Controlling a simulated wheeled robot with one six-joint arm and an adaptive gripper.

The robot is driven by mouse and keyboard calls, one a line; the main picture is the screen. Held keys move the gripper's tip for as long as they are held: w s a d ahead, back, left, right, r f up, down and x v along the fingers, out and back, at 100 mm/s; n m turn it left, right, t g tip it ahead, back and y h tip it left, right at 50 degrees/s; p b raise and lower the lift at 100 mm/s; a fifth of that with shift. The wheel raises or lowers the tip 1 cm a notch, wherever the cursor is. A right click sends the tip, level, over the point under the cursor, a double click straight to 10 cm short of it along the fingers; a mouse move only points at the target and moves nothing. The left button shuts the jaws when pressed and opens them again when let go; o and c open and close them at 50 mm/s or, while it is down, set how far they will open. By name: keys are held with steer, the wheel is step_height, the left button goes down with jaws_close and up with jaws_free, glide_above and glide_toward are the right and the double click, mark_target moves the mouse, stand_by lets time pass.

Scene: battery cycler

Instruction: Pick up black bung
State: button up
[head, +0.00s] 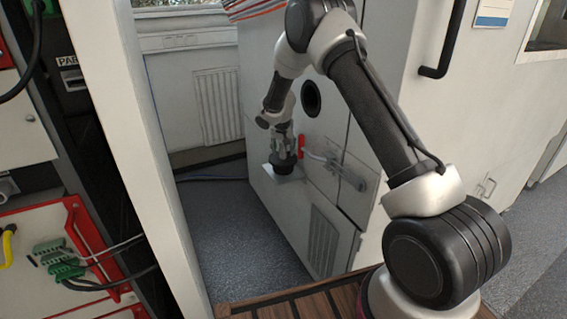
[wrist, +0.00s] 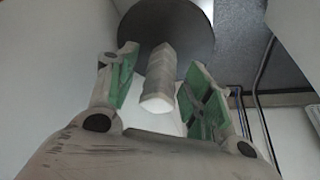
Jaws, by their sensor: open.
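The black bung (head: 284,166) rests on a small pale shelf (head: 292,178) on the side of the white cabinet. My gripper (head: 283,148) is directly above it, pointing down. In the wrist view the bung (wrist: 196,22) appears as a wide dark disc with a lighter greyish stem. The stem reaches up between the two green-padded fingers of my gripper (wrist: 163,62). The fingers are open, one on each side of the stem, with a visible gap to it. Part of the bung is hidden by my gripper in the head view.
A round dark hole (head: 311,98) is in the cabinet wall above the shelf. A red-handled lever with metal fittings (head: 302,147) stands close to the right of my gripper. A white post (head: 135,150) is at the left. Grey floor (head: 225,235) lies clear below.

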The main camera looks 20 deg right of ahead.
steer(key=shift+x, duration=1)
jaws_close()
steer(key=shift+a, duration=0.1)
steer(key=shift+r, duration=0.1)
steer(key=shift+a+r, duration=0.2)
steer(key=shift+r, duration=0.25)
steer(key=r, duration=0.6)
steer(key=shift+a+r, duration=0.1)
steer(key=shift+a, duration=0.15)
steer(key=s+a, duration=0.2)
steer(key=a, duration=0.7)
steer(key=s+a, duration=0.2)
steer(key=a, duration=0.7)
steer(key=r, duration=0.5)
steer(key=shift+w+a, duration=0.1)
steer(key=shift+a, duration=0.25)
